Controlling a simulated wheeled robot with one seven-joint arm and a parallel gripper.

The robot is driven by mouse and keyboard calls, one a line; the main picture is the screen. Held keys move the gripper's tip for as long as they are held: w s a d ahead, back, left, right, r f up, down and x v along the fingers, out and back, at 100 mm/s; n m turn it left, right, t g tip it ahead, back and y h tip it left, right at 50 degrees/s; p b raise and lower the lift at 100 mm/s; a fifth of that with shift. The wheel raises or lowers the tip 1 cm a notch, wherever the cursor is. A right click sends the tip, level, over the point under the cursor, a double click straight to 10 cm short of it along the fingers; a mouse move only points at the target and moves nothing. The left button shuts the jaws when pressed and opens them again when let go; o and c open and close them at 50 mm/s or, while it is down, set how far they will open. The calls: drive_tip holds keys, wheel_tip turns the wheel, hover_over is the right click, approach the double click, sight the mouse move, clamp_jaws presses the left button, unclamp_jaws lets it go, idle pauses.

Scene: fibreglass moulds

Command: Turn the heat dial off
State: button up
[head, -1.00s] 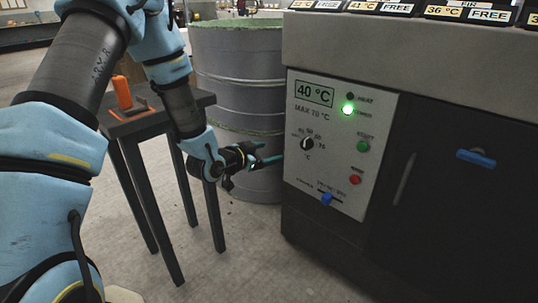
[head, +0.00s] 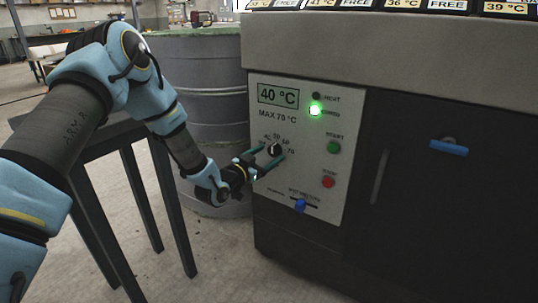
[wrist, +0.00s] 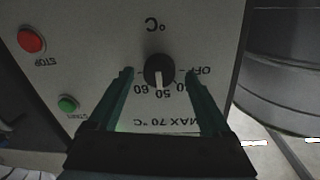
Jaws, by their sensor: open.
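The heat dial (head: 276,150) is a round black knob with a white pointer on the pale control panel. In the wrist view, where the lettering is upside down, the dial (wrist: 159,68) has its pointer towards the 50 mark, and OFF is printed to its right. My gripper (head: 272,153) is open in front of the panel, with its fingers reaching to the dial. In the wrist view my gripper (wrist: 159,77) has one finger on each side of the dial, with gaps showing. I cannot tell how deep the fingertips reach around it.
The panel's display (head: 278,96) reads 40 °C. A green lamp (head: 315,110) is lit; the heat lamp (head: 316,95) is dark. A green start button (head: 334,147), red stop button (head: 328,182) and blue slider (head: 300,205) are near. A grey drum (head: 205,90) stands left.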

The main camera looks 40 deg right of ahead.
drive_tip(key=shift+w+d, duration=0.1)
drive_tip(key=shift+d, duration=0.45)
clamp_jaws()
idle(0.4)
